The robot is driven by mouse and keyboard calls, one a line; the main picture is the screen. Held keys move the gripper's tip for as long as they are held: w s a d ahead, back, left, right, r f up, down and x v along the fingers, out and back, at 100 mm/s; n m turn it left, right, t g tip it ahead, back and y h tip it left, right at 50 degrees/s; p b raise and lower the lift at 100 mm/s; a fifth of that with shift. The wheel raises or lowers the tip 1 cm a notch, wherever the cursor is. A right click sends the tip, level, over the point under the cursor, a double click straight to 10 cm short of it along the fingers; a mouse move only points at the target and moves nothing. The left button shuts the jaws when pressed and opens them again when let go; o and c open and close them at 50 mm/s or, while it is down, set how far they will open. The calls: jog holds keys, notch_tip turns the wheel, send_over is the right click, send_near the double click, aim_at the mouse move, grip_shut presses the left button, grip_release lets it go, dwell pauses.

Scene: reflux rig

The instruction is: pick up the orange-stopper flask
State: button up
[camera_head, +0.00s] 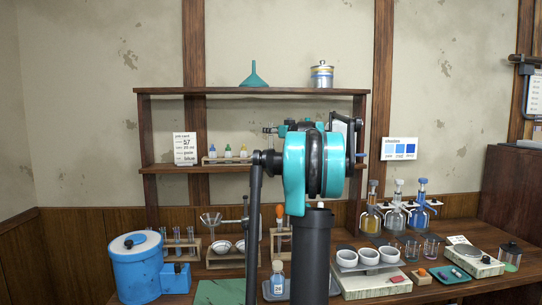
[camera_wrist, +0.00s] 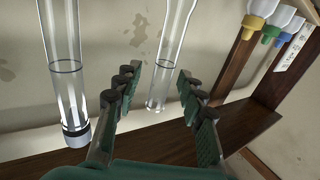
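An orange rounded top (camera_head: 280,211) shows at the wooden rack in the middle of the bench in the head view. My arm stands close in front, and I cannot tell whether this top is a flask's stopper. My gripper (camera_wrist: 159,76) is open in the wrist view, its two green fingers apart with nothing held between them. A clear glass tube (camera_wrist: 168,60) with a rounded end lies beyond the fingertips. Another clear tube (camera_wrist: 66,70) with a grey end is left of the fingers. No orange stopper shows in the wrist view. In the head view my arm hides most of the gripper.
A wooden shelf (camera_head: 215,168) carries small capped bottles (camera_head: 228,152) and a card (camera_head: 185,148). A blue tank (camera_head: 137,262) stands on the left. Several stoppered bottles (camera_head: 396,217), white cups (camera_head: 368,257) and a scale (camera_head: 474,260) fill the right of the bench.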

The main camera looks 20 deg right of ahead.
aim_at(271, 147)
jog(key=shift+c, duration=0.4)
grip_shut()
jog(key=shift+r, duration=0.2)
notch_tip(271, 147, up, 9)
jog(key=shift+r, duration=0.2)
dwell(0.8)
jog(key=shift+r, duration=0.1)
dwell(0.4)
